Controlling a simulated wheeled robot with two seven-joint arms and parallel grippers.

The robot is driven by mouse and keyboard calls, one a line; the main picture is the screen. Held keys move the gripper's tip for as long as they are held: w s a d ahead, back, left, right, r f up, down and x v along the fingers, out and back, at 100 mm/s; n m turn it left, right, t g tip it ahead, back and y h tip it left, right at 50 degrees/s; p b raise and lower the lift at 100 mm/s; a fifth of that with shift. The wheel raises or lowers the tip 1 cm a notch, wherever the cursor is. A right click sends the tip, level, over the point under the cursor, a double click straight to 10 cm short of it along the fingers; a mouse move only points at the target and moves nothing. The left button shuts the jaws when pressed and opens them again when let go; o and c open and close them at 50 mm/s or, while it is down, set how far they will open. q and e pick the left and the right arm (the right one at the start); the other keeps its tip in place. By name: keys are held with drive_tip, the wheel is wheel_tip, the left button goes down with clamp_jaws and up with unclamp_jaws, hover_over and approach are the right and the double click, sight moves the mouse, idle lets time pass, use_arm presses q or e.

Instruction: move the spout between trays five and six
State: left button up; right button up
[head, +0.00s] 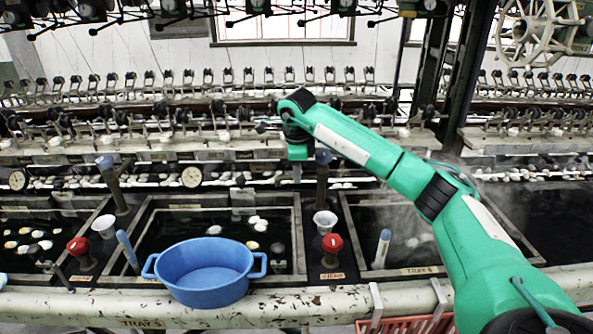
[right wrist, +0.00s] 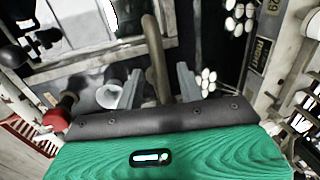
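The spout between trays five and six is a brown upright pipe (head: 322,188) with a blue-grey top, standing on the divider behind a white cup and a red knob. My right gripper (head: 297,172) points down just left of the spout's top in the head view. In the right wrist view the pipe (right wrist: 154,62) rises between the two grey fingers of the open gripper (right wrist: 158,82), with a gap at least on the right side. Tray five (head: 150,205) lies left of the spout and tray six (head: 345,215) lies right. My left gripper is not in view.
A blue basin (head: 205,296) sits at the front of tray five. The white cup (head: 325,220) and red knob (head: 332,243) stand close in front of the spout. Another spout (head: 112,182) stands farther left. Reeling machinery (head: 200,145) runs behind the trays.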

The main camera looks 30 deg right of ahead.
drive_tip(key=shift+f, duration=0.45)
drive_tip(key=shift+c, duration=0.2)
clamp_jaws()
drive_tip(key=shift+w+r, duration=0.1)
drive_tip(key=shift+w, duration=0.05)
